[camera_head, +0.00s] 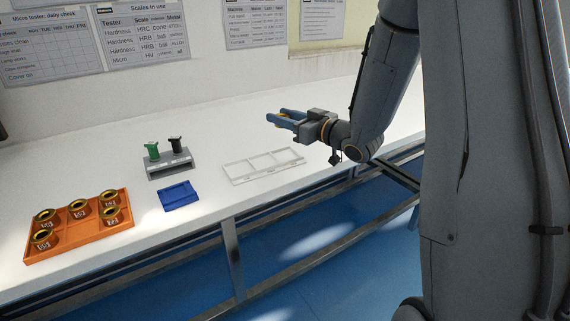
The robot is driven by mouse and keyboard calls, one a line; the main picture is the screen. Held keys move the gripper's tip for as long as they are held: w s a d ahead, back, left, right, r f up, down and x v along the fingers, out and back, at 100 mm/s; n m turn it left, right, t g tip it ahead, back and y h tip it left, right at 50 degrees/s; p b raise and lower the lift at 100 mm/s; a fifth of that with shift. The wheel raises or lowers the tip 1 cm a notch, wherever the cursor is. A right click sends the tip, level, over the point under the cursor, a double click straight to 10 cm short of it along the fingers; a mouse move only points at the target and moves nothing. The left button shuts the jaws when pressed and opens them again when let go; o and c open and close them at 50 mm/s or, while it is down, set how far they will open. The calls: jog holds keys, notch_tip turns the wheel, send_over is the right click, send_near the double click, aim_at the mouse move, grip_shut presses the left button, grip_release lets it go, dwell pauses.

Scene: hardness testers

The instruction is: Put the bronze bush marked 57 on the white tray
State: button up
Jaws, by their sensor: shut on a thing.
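My gripper (281,119) has blue fingers and is raised above the bench, over and a little behind the white tray. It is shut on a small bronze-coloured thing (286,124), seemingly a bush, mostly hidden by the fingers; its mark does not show. The white tray (226,170) is shallow, divided into compartments, and looks empty. Several bronze bushes, including a front-left one (45,239) and a back-right one (108,199), stand in the orange tray (88,241) at the left. Their labels are too small to read surely.
A grey stand (169,166) holds a green piece (152,148) and a black piece (175,145). A blue box (179,196) lies in front of it, left of the white tray. The white bench (215,125) is clear behind these. Charts hang on the wall.

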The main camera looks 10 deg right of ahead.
aim_at(285, 156)
jog(key=shift+n+g+y, duration=0.4)
jog(key=shift+y, duration=0.1)
jog(key=shift+s+d+f+b, duration=0.15)
jog(key=shift+f+b, duration=0.1)
jog(key=shift+f, duration=1.4)
jog(key=shift+d+f+b, duration=0.1)
jog(key=shift+f+b, duration=0.1)
jog(key=shift+f, duration=1.4)
jog(key=shift+s+d+f+b, duration=0.15)
jog(key=shift+f+b, duration=0.1)
jog(key=shift+f, duration=1.4)
jog(key=shift+f, duration=0.2)
jog(key=o, duration=1.3)
jog(key=shift+c, duration=0.2)
